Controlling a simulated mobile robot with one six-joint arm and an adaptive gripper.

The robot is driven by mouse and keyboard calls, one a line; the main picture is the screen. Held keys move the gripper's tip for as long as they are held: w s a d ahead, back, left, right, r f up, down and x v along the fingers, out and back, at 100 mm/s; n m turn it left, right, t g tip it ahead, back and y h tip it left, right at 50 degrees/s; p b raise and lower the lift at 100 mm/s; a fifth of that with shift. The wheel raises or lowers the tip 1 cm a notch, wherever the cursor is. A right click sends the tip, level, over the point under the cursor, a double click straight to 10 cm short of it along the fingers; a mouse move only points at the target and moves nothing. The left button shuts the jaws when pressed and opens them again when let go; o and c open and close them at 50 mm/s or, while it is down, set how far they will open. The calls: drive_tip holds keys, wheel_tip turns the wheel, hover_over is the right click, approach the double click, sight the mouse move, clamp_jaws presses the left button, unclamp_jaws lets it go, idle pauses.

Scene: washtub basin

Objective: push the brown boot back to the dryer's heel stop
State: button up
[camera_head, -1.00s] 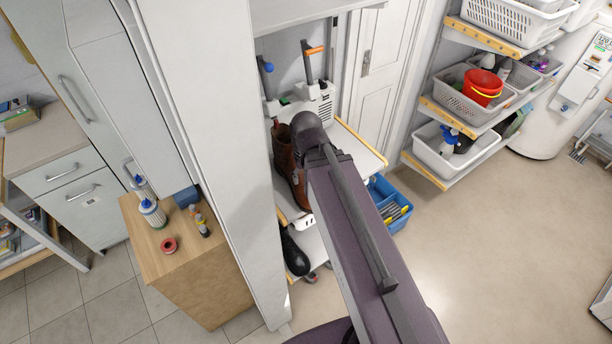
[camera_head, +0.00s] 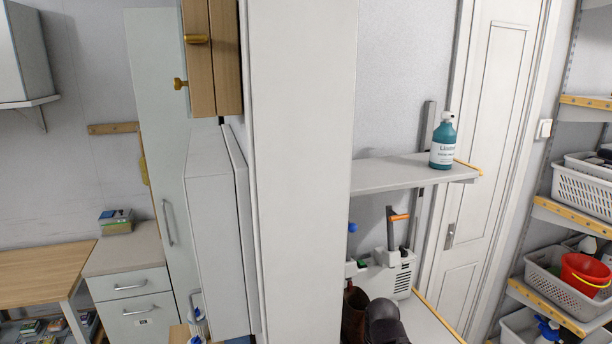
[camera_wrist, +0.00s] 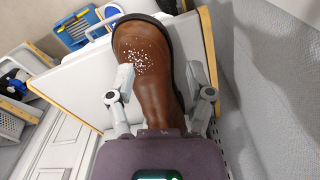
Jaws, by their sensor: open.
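The brown boot (camera_head: 353,315) shows at the bottom of the head view, partly cut off and partly behind my dark arm. It stands in front of the white dryer (camera_head: 396,276), which has upright posts, one with an orange handle. In the wrist view the boot (camera_wrist: 150,60) lies along the middle, with white specks on its brown upper and a dark sole edge. My gripper (camera_wrist: 163,92) is open, with one finger on each side of the boot in the picture. I cannot tell whether either finger touches it. The heel stop cannot be made out.
A shelf (camera_head: 385,178) with a teal bottle (camera_head: 443,142) hangs above the dryer. A tall white panel (camera_head: 300,180) stands close on the left. Racks with baskets (camera_head: 582,192) and a red bucket (camera_head: 585,272) stand right. A blue caddy (camera_wrist: 78,28) shows in the wrist view.

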drive_tip(key=shift+c, duration=0.2)
clamp_jaws()
drive_tip(key=shift+d, duration=0.1)
